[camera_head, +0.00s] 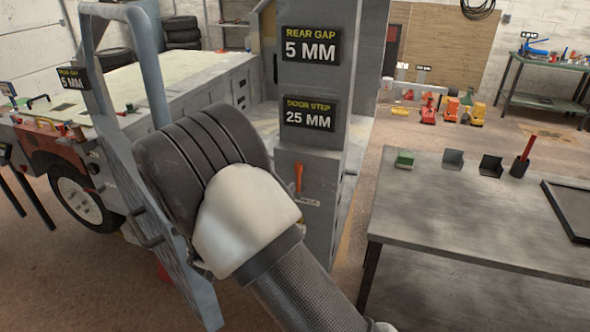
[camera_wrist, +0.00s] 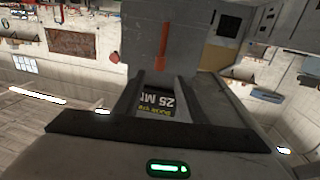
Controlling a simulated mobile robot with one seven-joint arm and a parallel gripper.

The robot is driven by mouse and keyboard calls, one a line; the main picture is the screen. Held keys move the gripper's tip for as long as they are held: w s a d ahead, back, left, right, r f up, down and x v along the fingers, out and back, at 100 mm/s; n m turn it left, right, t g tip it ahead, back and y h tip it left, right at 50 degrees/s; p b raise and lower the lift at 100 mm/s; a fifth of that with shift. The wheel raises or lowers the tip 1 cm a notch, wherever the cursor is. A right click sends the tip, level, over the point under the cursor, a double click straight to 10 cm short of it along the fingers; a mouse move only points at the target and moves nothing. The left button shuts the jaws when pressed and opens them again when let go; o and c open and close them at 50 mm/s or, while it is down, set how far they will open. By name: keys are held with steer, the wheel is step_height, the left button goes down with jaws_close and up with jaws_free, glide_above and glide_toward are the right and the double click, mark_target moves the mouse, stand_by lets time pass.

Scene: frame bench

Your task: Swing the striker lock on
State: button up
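An orange-red lever (camera_head: 299,177), which I take to be the striker lock, is on the face of a grey post (camera_head: 340,110). It hangs nearly straight down, with a small unreadable label below it. In the wrist view, which is turned over, the lever (camera_wrist: 163,48) lies beyond the fingertips. My gripper (camera_wrist: 161,74) has its two dark fingers spread, with empty space between them; part of the "25 MM" sign shows through the gap. It is apart from the lever. In the head view my own arm hides the fingers.
A "REAR GAP 5 MM" sign (camera_head: 311,45) and a "DOOR STEP 25 MM" sign (camera_head: 308,114) are on the post above the lever. A grey-blue door frame (camera_head: 150,65) stands at left, close to my arm. A grey table (camera_head: 470,215) with small items is at right.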

mark_target(296, 169)
steer(key=x, duration=0.9)
steer(key=shift+w+d+p, duration=0.1)
steer(key=shift+w+p, duration=0.1)
steer(key=shift+p, duration=0.15)
jaws_close()
